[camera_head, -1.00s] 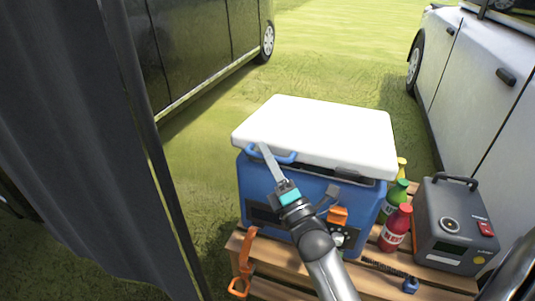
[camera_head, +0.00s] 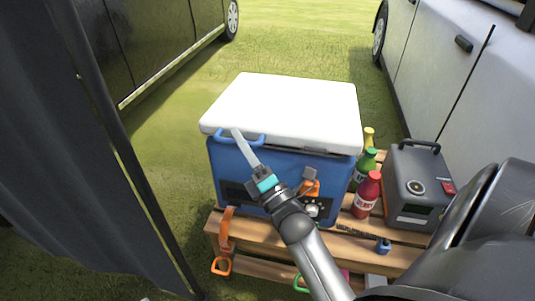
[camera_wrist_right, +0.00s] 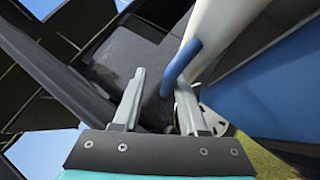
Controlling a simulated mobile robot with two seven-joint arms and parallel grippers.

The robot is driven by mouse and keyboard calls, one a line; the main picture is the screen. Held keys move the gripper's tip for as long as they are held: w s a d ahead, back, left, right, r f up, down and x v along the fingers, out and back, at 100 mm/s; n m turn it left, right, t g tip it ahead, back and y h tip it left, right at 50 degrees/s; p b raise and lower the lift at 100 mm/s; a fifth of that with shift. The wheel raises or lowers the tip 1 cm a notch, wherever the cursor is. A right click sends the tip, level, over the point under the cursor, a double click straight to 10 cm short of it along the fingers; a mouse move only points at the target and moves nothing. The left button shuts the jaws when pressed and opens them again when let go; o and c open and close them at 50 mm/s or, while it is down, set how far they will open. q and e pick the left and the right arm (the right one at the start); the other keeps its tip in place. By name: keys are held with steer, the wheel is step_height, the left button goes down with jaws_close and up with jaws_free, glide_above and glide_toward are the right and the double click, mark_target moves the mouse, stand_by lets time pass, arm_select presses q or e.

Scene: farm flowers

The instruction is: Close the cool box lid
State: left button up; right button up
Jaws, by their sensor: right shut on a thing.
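The cool box (camera_head: 230,170) is blue with a white lid (camera_head: 285,105), and stands on a wooden slatted pallet or low table. The lid lies over the top, close to the rim, with a dark strip visible under its front right edge. I cannot tell whether it is fully seated. A blue handle (camera_head: 255,139) is at the lid's front left edge. My right gripper (camera_head: 236,133) is at this handle. In the right wrist view the handle (camera_wrist_right: 181,62) reaches between the fingers of the gripper (camera_wrist_right: 160,82), which is shut on it. My left gripper is not in view.
Red (camera_head: 367,194) and green (camera_head: 364,168) bottles and a grey power unit (camera_head: 416,185) stand right of the box. An orange strap (camera_head: 226,232) hangs at the front left. A dark curtain (camera_head: 60,180) is at left. Vehicles stand behind on both sides, with grass between.

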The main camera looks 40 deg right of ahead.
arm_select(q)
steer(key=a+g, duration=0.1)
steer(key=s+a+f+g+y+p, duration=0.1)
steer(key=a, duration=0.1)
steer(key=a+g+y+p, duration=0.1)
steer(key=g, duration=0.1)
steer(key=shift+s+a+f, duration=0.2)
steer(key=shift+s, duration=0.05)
arm_select(e)
steer(key=v, duration=1.3)
steer(key=shift+a+r, duration=0.1)
steer(key=shift+a, duration=0.05)
